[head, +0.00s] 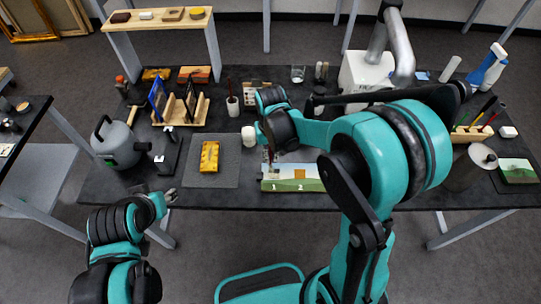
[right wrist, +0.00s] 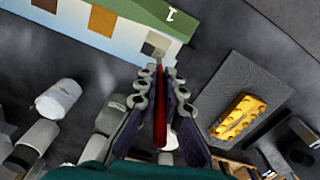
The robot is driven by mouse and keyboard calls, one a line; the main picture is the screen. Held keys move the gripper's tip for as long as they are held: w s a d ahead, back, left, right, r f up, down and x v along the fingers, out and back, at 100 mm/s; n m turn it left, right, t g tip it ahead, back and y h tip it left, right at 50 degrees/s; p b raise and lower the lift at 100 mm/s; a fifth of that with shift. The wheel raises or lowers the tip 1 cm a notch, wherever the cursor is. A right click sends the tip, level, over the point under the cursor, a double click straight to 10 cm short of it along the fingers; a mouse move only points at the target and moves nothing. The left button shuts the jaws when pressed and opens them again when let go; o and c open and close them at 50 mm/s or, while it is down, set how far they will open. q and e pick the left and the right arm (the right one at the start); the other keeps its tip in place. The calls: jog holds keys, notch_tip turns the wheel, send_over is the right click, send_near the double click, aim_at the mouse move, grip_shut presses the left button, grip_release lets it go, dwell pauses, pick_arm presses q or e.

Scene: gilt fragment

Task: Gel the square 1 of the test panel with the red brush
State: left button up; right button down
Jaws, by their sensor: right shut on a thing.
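The test panel (head: 292,186) lies at the front middle of the table, with a green strip numbered 1 and 2. In the right wrist view, the panel (right wrist: 160,14) shows a pale grey patch (right wrist: 149,47) near number 1 and a brown square (right wrist: 102,20). My right gripper (head: 268,147) is above the panel's left end, shut on the red brush (right wrist: 160,115). The brush's tip end points at the grey patch; I cannot tell whether it touches. My left gripper (head: 170,194) is near the table's front edge, away from the panel; its jaw state is unclear.
A yellow fragment (head: 209,156) lies on a grey mat (head: 228,173) left of the panel. A white jar (head: 248,135) stands behind my right gripper. A grey pot (head: 117,145) is at the left, and a metal canister (head: 470,168) at the right.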

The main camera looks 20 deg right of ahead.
jog(key=shift+f+b, duration=0.35)
jog(key=shift+f, duration=0.05)
dwell(0.8)
jog(key=shift+d, duration=0.1)
jog(key=shift+s+d, duration=0.2)
jog(key=shift+d, duration=0.35)
jog(key=shift+s+d, duration=0.2)
jog(key=shift+d, duration=0.35)
jog(key=shift+w+a, duration=0.2)
jog(key=shift+a, duration=0.45)
jog(key=shift+w+a, duration=0.2)
jog(key=shift+a, duration=0.4)
jog(key=shift+s+d, duration=0.2)
jog(key=shift+d, duration=0.45)
jog(key=shift+s+d, duration=0.15)
jog(key=shift+d, duration=0.5)
jog(key=shift+w+a, duration=0.2)
jog(key=shift+a, duration=0.45)
jog(key=shift+w+a, duration=0.15)
jog(key=shift+a, duration=0.45)
jog(key=shift+d, duration=0.1)
